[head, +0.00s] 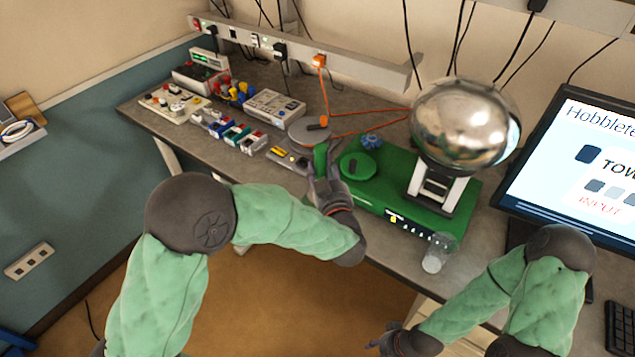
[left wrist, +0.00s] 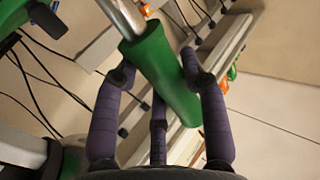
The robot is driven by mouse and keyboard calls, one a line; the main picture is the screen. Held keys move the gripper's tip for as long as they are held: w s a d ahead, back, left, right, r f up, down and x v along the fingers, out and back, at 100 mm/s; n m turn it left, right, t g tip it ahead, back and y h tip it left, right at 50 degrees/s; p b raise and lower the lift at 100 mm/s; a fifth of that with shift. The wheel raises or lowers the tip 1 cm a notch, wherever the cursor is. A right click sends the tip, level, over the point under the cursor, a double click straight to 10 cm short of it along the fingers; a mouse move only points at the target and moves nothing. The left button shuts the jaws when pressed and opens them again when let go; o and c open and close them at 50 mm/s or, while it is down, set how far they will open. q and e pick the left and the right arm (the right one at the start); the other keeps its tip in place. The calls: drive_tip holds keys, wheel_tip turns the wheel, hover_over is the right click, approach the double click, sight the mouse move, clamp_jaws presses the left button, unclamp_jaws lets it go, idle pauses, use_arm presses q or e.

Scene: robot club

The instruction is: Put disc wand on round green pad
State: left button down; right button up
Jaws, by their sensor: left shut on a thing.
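The disc wand's green handle (head: 321,158) is upright in my left gripper (head: 325,182). In the left wrist view the fingers close around the green handle (left wrist: 160,75), and a metal rod (left wrist: 122,16) runs from its end. A grey disc (head: 303,136) shows just beyond the handle in the head view; I cannot tell whether it joins the wand. The round green pad (head: 346,170) lies to the right of my left gripper, on a green base, with a small dark piece on it. My right gripper (head: 385,343) is low in the head view, its fingers unclear.
A large shiny metal sphere (head: 465,125) stands on the green base (head: 395,205). A clear glass (head: 438,252) stands by its front edge. Electronics and coloured leads (head: 235,130) fill the bench's left side. An orange cable (head: 365,112) runs behind. A monitor (head: 590,165) stands right.

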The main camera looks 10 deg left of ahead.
use_arm(q)
drive_tip(key=w+a+f+b, duration=0.2)
drive_tip(key=w+f, duration=0.3)
drive_tip(key=f, duration=0.4)
drive_tip(key=shift+a+b, duration=0.35)
drive_tip(key=shift+b, duration=0.3)
drive_tip(key=shift+s, duration=0.1)
drive_tip(key=shift+f, duration=0.15)
drive_tip(key=c, duration=0.7)
unclamp_jaws()
drive_tip(key=shift+f, duration=0.15)
